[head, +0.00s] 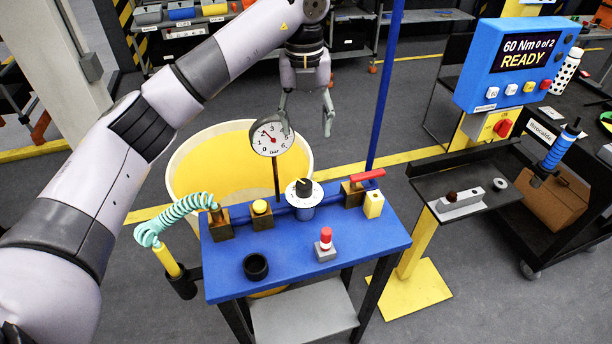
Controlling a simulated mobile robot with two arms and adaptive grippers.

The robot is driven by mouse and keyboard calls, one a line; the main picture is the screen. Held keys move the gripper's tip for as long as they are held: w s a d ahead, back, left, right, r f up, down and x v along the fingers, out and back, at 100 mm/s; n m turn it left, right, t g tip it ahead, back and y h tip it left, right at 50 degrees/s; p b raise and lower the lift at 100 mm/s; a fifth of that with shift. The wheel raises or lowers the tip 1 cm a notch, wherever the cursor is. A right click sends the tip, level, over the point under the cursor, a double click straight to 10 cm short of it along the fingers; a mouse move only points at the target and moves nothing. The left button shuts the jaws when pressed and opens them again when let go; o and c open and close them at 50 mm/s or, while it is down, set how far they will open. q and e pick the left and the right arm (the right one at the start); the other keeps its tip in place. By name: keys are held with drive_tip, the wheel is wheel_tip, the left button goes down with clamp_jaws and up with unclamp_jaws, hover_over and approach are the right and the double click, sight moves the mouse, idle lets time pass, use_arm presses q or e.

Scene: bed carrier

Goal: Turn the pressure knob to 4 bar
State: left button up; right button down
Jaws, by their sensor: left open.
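The pressure knob (304,186) is a black knob on a white scale ring, standing on the blue table's back row. A round white gauge (271,136) marked "bar" stands on a thin post behind and left of it. My left gripper (307,130) is open and empty, fingers pointing down, above and behind the knob. One finger overlaps the gauge's right edge in the picture. The knob is not touched. My right gripper is not in view.
The blue table (285,270) also holds a yellow button (261,207), a red-handled valve (367,176), a red-topped button (325,240) and a black ring (255,266). A teal coiled hose (180,211) hangs at left. A blue post (385,90) rises behind, right of my gripper.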

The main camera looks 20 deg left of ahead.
sight(304, 184)
use_arm(q)
drive_tip(key=f+p, duration=0.1)
drive_tip(key=f, duration=0.7)
drive_tip(key=f+p, duration=0.2)
drive_tip(key=f, duration=0.7)
drive_tip(key=shift+s+a, duration=0.1)
drive_tip(key=shift+a, duration=0.1)
